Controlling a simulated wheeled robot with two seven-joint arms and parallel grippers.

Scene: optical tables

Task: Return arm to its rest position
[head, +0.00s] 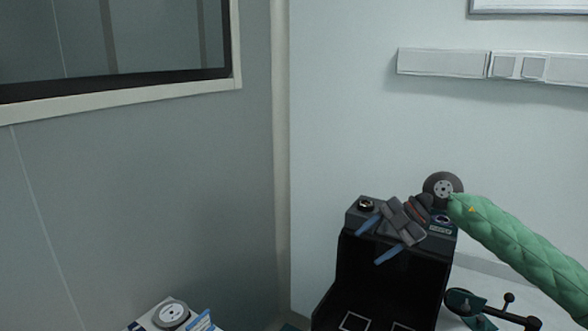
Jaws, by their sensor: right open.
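My right arm (515,245) has a green padded sleeve and comes in from the right edge. It ends in a dark round wrist joint and my right gripper (367,248). The gripper's two blue fingers are spread apart, point down and left, and hold nothing. The gripper appears in front of the top of a black open-fronted unit (345,270); I cannot tell whether they touch. My left gripper is not in view.
The black unit has a round knob (366,204) on top. A white and blue item with a grey disc (171,314) is at the bottom left. A dark lever-like part (500,316) is at the bottom right. Grey and pale walls stand behind, with a wall-mounted socket strip (443,62).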

